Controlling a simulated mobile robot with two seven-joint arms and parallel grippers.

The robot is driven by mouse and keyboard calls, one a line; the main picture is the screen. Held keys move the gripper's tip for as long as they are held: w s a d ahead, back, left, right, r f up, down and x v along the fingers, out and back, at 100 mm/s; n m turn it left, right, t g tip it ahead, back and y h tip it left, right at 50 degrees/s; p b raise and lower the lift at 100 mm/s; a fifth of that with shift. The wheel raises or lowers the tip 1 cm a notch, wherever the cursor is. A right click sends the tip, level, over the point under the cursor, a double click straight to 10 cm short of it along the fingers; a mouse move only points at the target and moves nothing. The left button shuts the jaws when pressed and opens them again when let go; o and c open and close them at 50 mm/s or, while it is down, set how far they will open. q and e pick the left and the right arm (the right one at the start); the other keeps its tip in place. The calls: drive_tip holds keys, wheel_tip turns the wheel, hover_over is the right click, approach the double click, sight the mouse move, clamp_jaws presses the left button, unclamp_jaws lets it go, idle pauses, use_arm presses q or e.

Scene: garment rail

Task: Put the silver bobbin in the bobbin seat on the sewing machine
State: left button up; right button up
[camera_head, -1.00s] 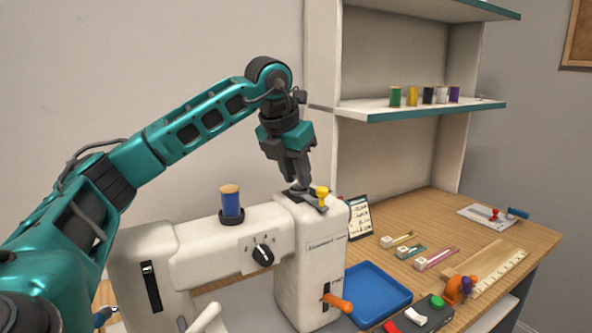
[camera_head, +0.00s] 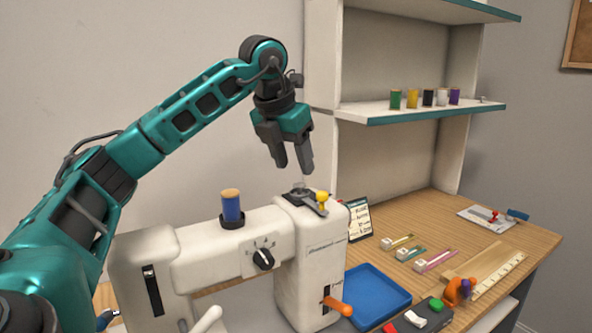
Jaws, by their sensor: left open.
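The white sewing machine (camera_head: 235,248) stands at the front. A dark fitting with the bobbin seat (camera_head: 314,206) is on top of its right-hand column, beside a yellow knob (camera_head: 322,197). A small grey, silver-looking piece (camera_head: 299,188), which looks like the silver bobbin, stands at the rear left end of that fitting; it is too small to tell exactly how it sits. My left gripper (camera_head: 293,168) is open and empty just above it, fingers pointing down and apart from it. My right gripper is not in view.
A blue spool (camera_head: 231,206) stands on the machine's arm. A blue tray (camera_head: 372,297) lies right of the machine, with an orange lever (camera_head: 338,306) close by. Several thread spools (camera_head: 427,97) stand on the shelf (camera_head: 470,112).

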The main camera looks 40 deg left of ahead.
use_arm(q)
drive_tip(key=p+v, duration=0.1)
drive_tip(key=v, duration=0.8)
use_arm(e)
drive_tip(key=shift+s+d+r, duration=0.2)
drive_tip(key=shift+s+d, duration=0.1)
use_arm(q)
drive_tip(key=shift+f, duration=0.1)
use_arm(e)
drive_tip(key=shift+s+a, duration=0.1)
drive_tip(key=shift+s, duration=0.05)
